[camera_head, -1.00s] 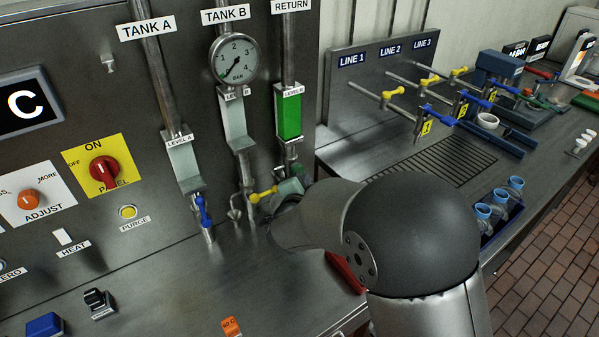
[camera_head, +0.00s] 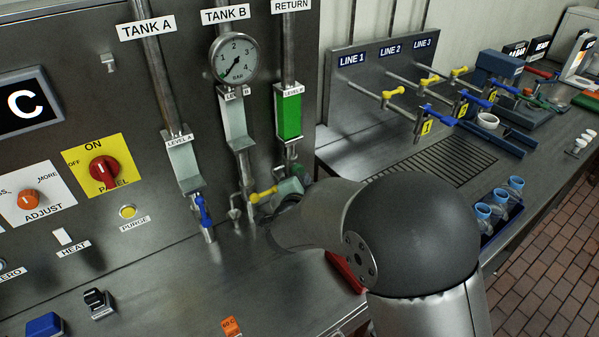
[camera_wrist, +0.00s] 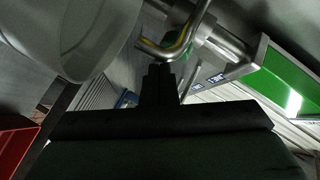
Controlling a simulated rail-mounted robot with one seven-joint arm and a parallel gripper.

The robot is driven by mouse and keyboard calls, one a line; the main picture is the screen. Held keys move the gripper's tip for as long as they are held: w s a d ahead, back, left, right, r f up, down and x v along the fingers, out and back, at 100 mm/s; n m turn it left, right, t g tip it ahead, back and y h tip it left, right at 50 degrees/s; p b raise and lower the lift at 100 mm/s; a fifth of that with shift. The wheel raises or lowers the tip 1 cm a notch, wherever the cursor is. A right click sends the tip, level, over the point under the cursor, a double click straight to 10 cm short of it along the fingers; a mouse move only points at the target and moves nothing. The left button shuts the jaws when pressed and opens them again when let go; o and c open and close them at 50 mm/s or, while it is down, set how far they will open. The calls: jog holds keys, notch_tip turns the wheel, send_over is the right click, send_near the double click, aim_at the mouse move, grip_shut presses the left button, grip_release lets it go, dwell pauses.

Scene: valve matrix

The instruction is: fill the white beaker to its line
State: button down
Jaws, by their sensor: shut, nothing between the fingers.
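The yellow valve handle (camera_head: 263,195) shows just left of my wrist, below the green RETURN level gauge (camera_head: 289,118). A blue valve handle (camera_head: 203,210) sits under TANK A.
The pressure gauge (camera_head: 233,59) is on the TANK B pipe. A red tray (camera_head: 345,272) is partly hidden behind my arm. The grated bench (camera_head: 430,162) and the front left counter have free room.

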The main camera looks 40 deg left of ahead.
jog(key=shift+w+a, duration=0.15)
jog(key=shift+a, duration=0.2)
jog(key=shift+w+a+b, duration=0.15)
jog(key=shift+a+b, duration=0.15)
jog(key=shift+a, duration=0.3)
dwell(7.0)
